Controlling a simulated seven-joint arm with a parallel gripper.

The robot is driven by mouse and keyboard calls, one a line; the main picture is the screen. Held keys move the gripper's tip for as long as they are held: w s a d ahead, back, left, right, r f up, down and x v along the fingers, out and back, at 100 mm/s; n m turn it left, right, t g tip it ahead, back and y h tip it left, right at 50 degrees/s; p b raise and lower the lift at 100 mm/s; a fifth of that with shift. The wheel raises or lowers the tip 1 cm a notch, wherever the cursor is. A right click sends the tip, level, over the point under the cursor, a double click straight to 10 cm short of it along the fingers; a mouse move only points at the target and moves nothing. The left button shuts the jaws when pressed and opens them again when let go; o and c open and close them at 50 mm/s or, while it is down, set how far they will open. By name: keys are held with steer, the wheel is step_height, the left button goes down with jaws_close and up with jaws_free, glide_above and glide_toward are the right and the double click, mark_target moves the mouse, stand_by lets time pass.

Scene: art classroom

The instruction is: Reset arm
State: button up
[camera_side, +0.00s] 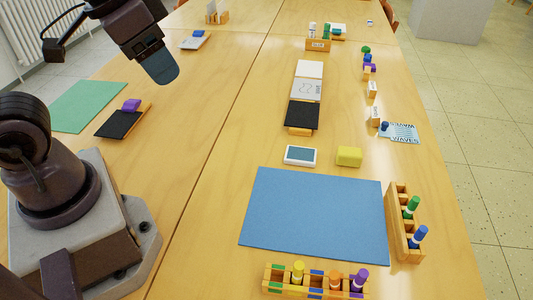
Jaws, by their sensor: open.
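My gripper (160,66) hangs at the upper left, above the table and apart from every object on it. It is open, and nothing shows between its fingers. My arm's base stands at the lower left on the wooden table (215,140). The middle links of my arm are partly outside the picture.
A blue mat (312,214) lies front centre, with marker racks (398,240) (278,281) at its right and front. A yellow block (348,156), a small framed tablet (300,155) and a dark panel (303,114) lie behind it. A green sheet (87,105) lies left.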

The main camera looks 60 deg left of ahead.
steer(key=shift+s+a+r+n+t, duration=0.15)
steer(key=shift+s+a+r+t, duration=0.15)
steer(key=shift+r, duration=0.25)
steer(key=shift+s+a+r+n+t, duration=0.1)
steer(key=shift+a+r+n+t, duration=0.1)
steer(key=shift+r+t, duration=0.3)
